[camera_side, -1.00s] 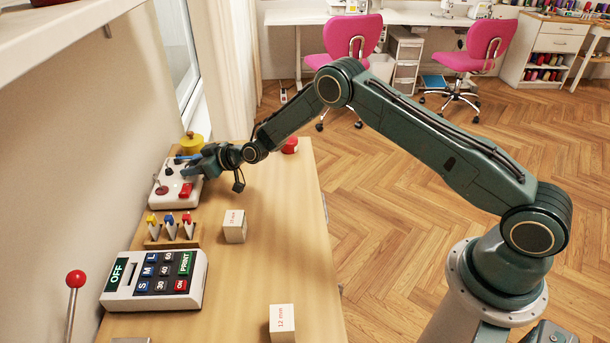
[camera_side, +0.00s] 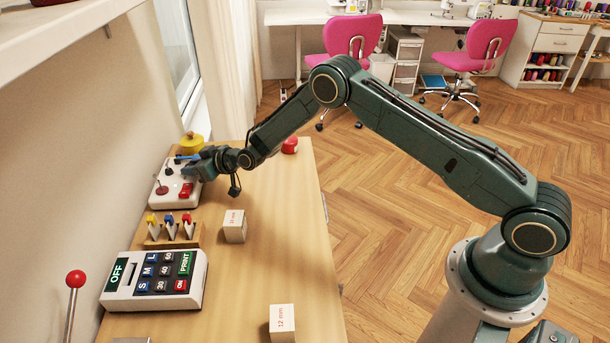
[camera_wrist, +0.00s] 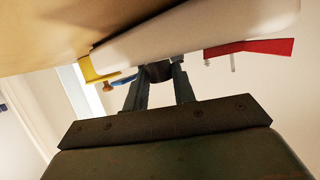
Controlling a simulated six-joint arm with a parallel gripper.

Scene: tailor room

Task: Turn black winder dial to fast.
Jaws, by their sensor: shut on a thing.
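The white winder box (camera_side: 161,190) sits at the far left of the wooden table, with a red rocker switch (camera_side: 186,190) and a small dark red lever knob (camera_side: 162,189) on it. My gripper (camera_side: 188,171) is over the box's far right part in the side view and hides what it holds there. In the wrist view (camera_wrist: 160,82) my two fingers are shut on the black dial (camera_wrist: 158,72), which sits against the white box (camera_wrist: 190,35). The dial's mark and the fast label are not visible.
A yellow knob (camera_side: 192,143) is behind the box and a red one (camera_side: 290,145) to its right. In front are a stand with coloured pieces (camera_side: 172,240), a white keypad (camera_side: 150,285) and white blocks (camera_side: 235,226) (camera_side: 282,323). The table's right part is mostly clear.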

